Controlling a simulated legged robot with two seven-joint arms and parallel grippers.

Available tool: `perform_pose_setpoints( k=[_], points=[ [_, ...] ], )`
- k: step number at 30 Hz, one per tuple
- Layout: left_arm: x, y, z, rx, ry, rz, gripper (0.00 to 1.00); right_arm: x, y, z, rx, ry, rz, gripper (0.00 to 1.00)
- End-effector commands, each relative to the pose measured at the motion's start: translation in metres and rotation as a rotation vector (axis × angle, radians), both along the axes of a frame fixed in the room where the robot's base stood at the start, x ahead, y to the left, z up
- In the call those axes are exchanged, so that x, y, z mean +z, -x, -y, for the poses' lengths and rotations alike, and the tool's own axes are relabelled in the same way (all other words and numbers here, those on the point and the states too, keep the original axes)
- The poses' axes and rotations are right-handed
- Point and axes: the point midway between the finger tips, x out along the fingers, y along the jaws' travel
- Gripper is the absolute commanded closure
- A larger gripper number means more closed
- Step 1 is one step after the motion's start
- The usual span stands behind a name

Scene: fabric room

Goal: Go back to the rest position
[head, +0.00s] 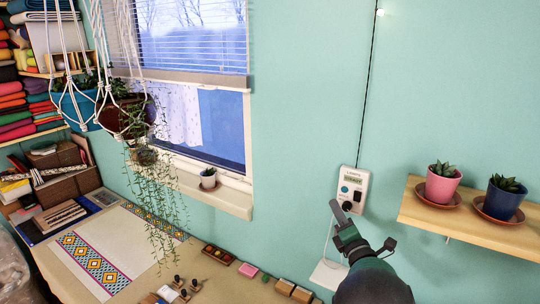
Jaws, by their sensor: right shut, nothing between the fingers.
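My right gripper (337,208) is in front of the turquoise wall, right of the picture's middle. Its fingers are together with nothing between them. It points up and to the left, and its dark arm comes in from the bottom edge. My left gripper is not in view.
A wooden shelf (470,234) with a pink pot (442,188) and a blue pot (503,203) is on the right. Hanging plants (128,115) hang before the window at left. Below is a table (215,279) with a patterned cloth (95,262) and small items.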

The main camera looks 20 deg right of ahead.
Motion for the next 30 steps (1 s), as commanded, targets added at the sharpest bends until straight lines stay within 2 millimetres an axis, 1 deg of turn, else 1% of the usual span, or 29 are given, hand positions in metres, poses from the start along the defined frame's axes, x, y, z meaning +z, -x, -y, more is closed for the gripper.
perform_pose_setpoints(
  k=[2, 4, 5, 6, 7, 8, 9, 11, 12, 14, 15, 18, 21, 24, 30],
  points=[
    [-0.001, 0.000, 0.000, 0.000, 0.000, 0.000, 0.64, -0.013, 0.002, 0.002, -0.019, -0.117, -0.041, 1.00],
    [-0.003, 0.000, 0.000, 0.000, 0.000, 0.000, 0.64, -0.040, 0.008, 0.000, -0.059, -0.350, -0.124, 1.00],
    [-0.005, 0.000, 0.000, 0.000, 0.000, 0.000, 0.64, -0.057, 0.014, -0.003, -0.084, -0.486, -0.172, 1.00],
    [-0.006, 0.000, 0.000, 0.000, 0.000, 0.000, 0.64, -0.083, 0.024, -0.014, -0.126, -0.686, -0.245, 1.00],
    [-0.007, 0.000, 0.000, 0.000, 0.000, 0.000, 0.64, -0.104, 0.036, -0.026, -0.165, -0.845, -0.305, 1.00],
    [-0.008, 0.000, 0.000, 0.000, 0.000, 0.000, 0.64, -0.124, 0.049, -0.040, -0.210, -0.996, -0.363, 1.00],
    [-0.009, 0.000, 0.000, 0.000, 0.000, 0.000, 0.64, -0.149, 0.070, -0.059, -0.278, -1.174, -0.438, 1.00],
    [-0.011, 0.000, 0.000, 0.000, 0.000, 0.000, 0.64, -0.180, 0.104, -0.090, -0.395, -1.401, -0.537, 1.00],
    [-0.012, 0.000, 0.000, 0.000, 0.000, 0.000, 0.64, -0.197, 0.130, -0.110, -0.484, -1.528, -0.595, 1.00],
    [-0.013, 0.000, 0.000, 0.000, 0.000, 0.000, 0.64, -0.218, 0.170, -0.139, -0.629, -1.681, -0.673, 1.00],
    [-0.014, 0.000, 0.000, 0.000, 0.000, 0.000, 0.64, -0.228, 0.196, -0.155, -0.726, -1.757, -0.715, 1.00],
    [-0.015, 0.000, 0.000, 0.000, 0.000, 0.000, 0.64, -0.244, 0.251, -0.183, -0.947, -1.875, -0.775, 1.00],
    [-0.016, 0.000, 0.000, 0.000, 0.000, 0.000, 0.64, -0.250, 0.284, -0.196, -1.089, -1.920, -0.794, 1.00],
    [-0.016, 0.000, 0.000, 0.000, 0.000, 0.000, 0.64, -0.252, 0.296, -0.200, -1.143, -1.930, -0.797, 1.00],
    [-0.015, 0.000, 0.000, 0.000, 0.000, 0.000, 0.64, -0.252, 0.296, -0.200, -1.145, -1.930, -0.797, 1.00]
  ],
)
